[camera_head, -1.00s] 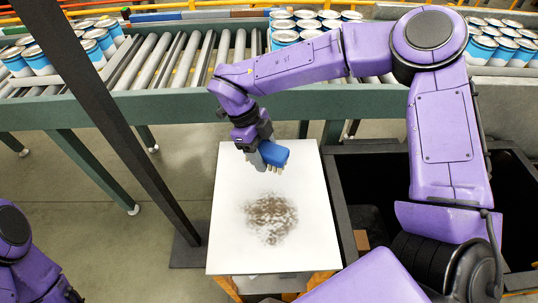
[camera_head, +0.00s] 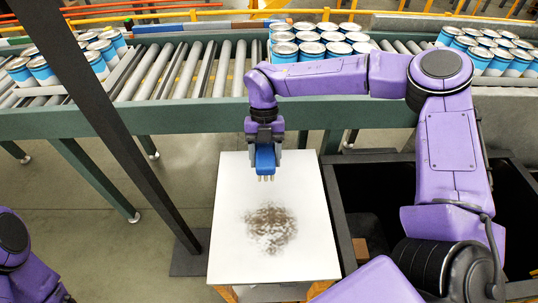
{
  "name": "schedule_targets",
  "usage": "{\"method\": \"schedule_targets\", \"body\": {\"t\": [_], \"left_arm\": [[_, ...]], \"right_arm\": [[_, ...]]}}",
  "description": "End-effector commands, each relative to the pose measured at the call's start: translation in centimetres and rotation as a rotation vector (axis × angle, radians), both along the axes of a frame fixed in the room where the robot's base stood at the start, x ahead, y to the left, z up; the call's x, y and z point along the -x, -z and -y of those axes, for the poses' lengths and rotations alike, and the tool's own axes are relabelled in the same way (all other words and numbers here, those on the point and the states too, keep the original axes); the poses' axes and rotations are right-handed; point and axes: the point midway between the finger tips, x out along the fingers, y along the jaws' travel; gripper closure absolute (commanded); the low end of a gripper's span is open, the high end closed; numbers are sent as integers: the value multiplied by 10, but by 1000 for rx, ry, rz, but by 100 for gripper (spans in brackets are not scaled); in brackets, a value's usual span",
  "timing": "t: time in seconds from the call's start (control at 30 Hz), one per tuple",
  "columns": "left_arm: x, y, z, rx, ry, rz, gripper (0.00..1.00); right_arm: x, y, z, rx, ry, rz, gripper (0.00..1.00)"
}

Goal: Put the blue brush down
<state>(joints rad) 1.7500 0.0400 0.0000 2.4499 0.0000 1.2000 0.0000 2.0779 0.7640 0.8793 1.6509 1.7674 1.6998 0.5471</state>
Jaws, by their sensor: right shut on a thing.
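The blue brush (camera_head: 265,158) is held in my right gripper (camera_head: 265,146), with its pale bristles pointing down. The brush is over the far part of a white-topped table (camera_head: 230,240). Whether the bristles touch the top I cannot tell. A dark speckled smudge (camera_head: 270,228) lies on the middle of the white top, nearer to me than the brush. My left arm shows only as purple links at the lower left, and its gripper is out of view.
A roller conveyor (camera_head: 175,75) with a green frame (camera_head: 200,119) runs behind the table and carries several groups of blue-and-white cans (camera_head: 310,50). A dark slanted post (camera_head: 110,110) stands left of the table. A black open bin (camera_head: 400,185) is at its right.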

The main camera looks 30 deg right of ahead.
Motion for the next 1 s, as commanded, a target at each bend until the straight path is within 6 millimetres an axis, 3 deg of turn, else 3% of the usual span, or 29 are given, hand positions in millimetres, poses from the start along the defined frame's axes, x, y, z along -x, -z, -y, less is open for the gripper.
{"method": "schedule_targets", "body": {"t": [0.2, 0.53, 1.0], "left_arm": [[0, -18, 0, 0, 0, 0, 10], [0, -31, 0, 0, 0, 0, 10], [0, -41, 0, 0, 0, 0, 10]], "right_arm": [[-31, 14, 21, 2, 2, -2, 76], [-61, 60, 41, 1, 0, 0, 76], [-71, 106, 48, 0, -2, 1, 76]]}}
